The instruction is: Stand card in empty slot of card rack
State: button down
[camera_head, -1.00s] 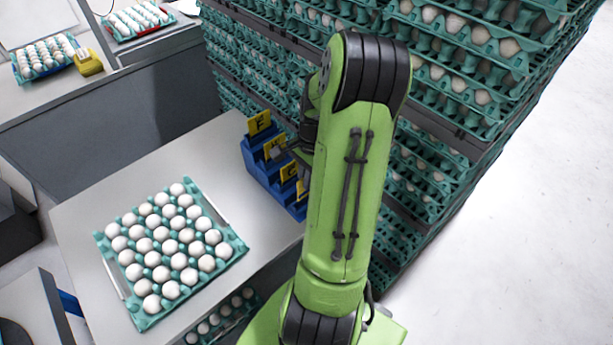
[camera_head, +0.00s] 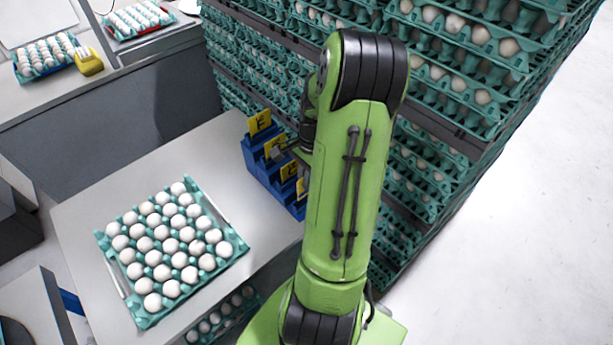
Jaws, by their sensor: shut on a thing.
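The blue card rack (camera_head: 256,165) stands on the far right part of the white table, beside my arm. Yellow cards with dark letters stand in a row at it: a card marked F (camera_head: 259,122) at the far end, a second card (camera_head: 275,146) nearer, and a third card (camera_head: 290,171) closer to me. A further card edge shows behind my arm. My gripper (camera_head: 280,153) is at the second card and appears shut on it, low over the rack. My arm hides the near right part of the rack and most of the gripper. I cannot tell whether this card is fully seated.
A teal tray (camera_head: 133,309) of white eggs lies on the table left of the rack. Tall stacks of egg trays (camera_head: 440,165) rise right behind the rack and my arm. The table (camera_head: 185,150) is clear between tray and rack.

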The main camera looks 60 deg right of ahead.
aim_at(305, 196)
jog(key=shift+f+b, duration=1.55)
jog(key=shift+f, duration=0.6)
jog(key=c, duration=1.1)
grip_release()
jog(key=shift+c, duration=0.2)
jog(key=shift+r, duration=0.15)
notch_tip(305, 196, up, 15)
jog(key=d+p, duration=0.2)
jog(key=p, duration=0.2)
jog(key=shift+s+d+r+p, duration=0.2)
jog(key=shift+s+p, duration=0.05)
jog(key=shift+p, duration=0.05)
